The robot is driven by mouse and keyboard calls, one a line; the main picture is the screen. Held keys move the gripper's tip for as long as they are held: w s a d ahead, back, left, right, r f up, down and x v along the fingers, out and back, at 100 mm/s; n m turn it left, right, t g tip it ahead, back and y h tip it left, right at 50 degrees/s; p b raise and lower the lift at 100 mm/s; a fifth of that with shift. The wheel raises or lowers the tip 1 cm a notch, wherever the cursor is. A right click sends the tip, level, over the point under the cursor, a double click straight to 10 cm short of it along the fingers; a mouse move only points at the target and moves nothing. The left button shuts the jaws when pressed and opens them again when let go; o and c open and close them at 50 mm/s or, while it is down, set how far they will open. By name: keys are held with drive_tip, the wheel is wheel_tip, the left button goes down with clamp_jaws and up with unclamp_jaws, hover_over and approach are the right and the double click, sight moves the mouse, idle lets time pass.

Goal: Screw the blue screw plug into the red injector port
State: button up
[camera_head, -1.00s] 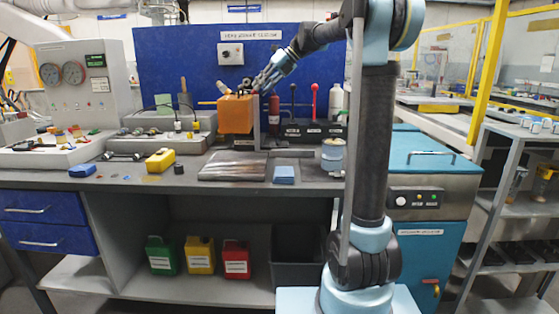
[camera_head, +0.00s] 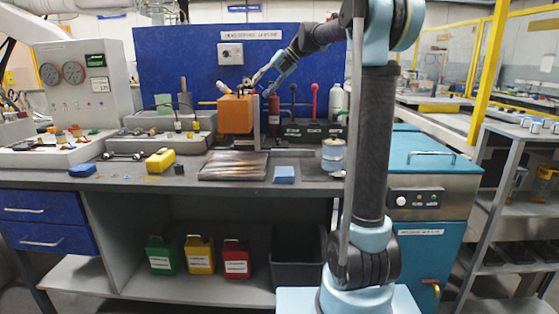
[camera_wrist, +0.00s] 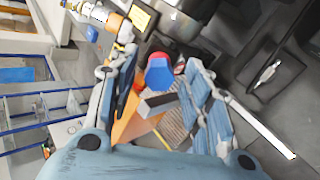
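The blue screw plug (camera_wrist: 158,74) shows in the wrist view between the fingers of my gripper (camera_wrist: 162,78). Red parts that look like the injector port (camera_wrist: 180,69) show right beside the plug. I cannot tell whether the plug is seated in it or how deep. Visible gaps separate both fingers from the plug, so my gripper looks open. In the head view my gripper (camera_head: 261,80) is just above and right of the orange block (camera_head: 236,114). The plug and port are too small or hidden to make out there.
A metal upright stands right of the orange block, with a dark red bottle (camera_head: 273,109) and levers (camera_head: 315,100) close by. A yellow block (camera_head: 160,161) and a ribbed plate (camera_head: 233,166) lie on the bench. The blue panel (camera_head: 180,65) rises behind.

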drive_tip(key=shift+c, duration=0.8)
drive_tip(key=shift+r, duration=0.1)
drive_tip(key=n, duration=0.4)
drive_tip(key=shift+n, duration=0.4)
drive_tip(key=n, duration=0.3)
drive_tip(key=shift+n, duration=2.1)
